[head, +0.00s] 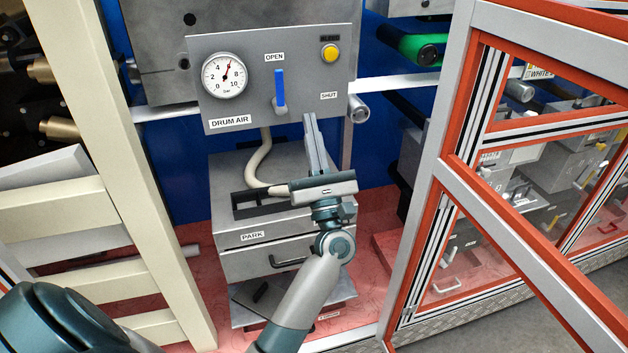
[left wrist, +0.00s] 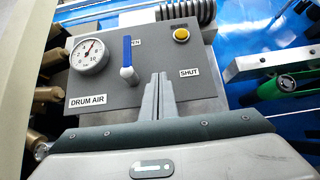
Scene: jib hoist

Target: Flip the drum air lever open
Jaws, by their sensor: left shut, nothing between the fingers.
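The drum air lever (head: 280,88) is a blue handle on the grey drum air panel (head: 235,105). It stands upright from its pivot, its blue end up beside the OPEN label (head: 274,57); the SHUT label (head: 328,95) is to its right. The lever also shows in the left wrist view (left wrist: 127,55). My left gripper (head: 309,118) is shut and empty, its fingertips pointing up near the panel's lower edge, below and right of the lever. In the left wrist view the fingertips (left wrist: 160,76) appear right of the lever's pivot, apart from the handle. My right gripper is not in view.
The panel carries a round gauge (head: 225,75) and a yellow bleed button (head: 330,53). A hose (head: 258,160) runs down to a grey box marked PARK (head: 225,225). A cream ladder-like frame (head: 130,170) stands left; an orange-edged framed guard (head: 450,130) stands right.

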